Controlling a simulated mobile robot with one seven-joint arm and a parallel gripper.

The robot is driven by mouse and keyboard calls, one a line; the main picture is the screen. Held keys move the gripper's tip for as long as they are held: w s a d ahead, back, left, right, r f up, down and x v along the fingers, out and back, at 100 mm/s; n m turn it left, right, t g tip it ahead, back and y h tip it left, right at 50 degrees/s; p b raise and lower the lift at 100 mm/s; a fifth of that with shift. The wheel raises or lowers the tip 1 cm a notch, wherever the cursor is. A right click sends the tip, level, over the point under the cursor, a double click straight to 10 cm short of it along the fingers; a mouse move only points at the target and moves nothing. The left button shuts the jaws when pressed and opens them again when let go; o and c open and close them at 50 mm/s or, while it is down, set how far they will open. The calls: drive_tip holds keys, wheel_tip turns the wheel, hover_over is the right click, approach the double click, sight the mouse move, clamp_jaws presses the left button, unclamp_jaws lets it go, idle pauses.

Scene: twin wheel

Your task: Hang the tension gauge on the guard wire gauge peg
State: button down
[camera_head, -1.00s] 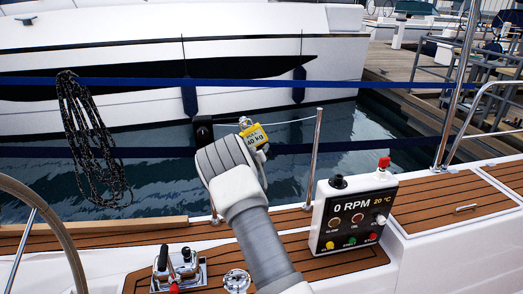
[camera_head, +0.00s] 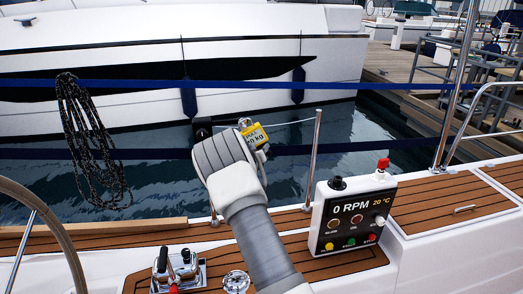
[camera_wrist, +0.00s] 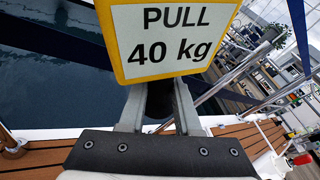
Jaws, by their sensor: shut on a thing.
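The tension gauge (camera_head: 253,134) is a yellow-edged block with a white plate. In the wrist view the plate of the gauge (camera_wrist: 172,38) reads "PULL 40 kg". My gripper (camera_wrist: 160,105) is shut on the gauge, its two grey fingers below the plate. In the head view the gauge is tilted, beside the end of my arm. The guard wire (camera_head: 292,123) runs from behind the gauge to a steel stanchion (camera_head: 314,150). A dark block (camera_head: 202,129) stands just left of the gauge, partly behind my arm. I cannot make out the gauge peg.
A control box (camera_head: 350,222) reading "0 RPM" stands right of my arm. A coiled rope (camera_head: 85,140) hangs at the left. A lever panel (camera_head: 178,270) is on the deck at lower left. Water and a white boat (camera_head: 150,55) lie beyond the wire.

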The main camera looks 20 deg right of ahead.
drive_tip(key=shift+s+r, duration=0.1)
drive_tip(key=s+a, duration=0.1)
drive_tip(key=s, duration=0.7)
drive_tip(key=shift+a+r+b, duration=0.35)
idle(0.7)
drive_tip(key=shift+s, duration=0.1)
idle(0.5)
drive_tip(key=w+a+f+m+y+b, duration=0.1)
drive_tip(key=a+m+y+b, duration=0.2)
drive_tip(key=a, duration=0.3)
drive_tip(key=shift+w+f+m+b, duration=0.15)
drive_tip(key=shift+f+m+b, duration=0.1)
drive_tip(key=shift+m+b, duration=0.15)
drive_tip(key=shift+w, duration=0.1)
drive_tip(key=shift+w+d+f+p, duration=0.1)
drive_tip(key=shift+w+d+p, duration=0.05)
drive_tip(key=shift+w, duration=0.7)
drive_tip(key=shift+w+d+f+p, duration=0.15)
drive_tip(key=shift+w+d, duration=0.05)
drive_tip(key=shift+w, duration=0.7)
drive_tip(key=shift+w+d+f+p, duration=0.1)
drive_tip(key=shift+w+d+p, duration=0.05)
drive_tip(key=shift+w, duration=0.7)
drive_tip(key=shift+b, duration=0.75)
drive_tip(key=shift+w+d+p, duration=0.15)
drive_tip(key=shift+w+p, duration=0.15)
drive_tip(key=shift+w, duration=0.5)
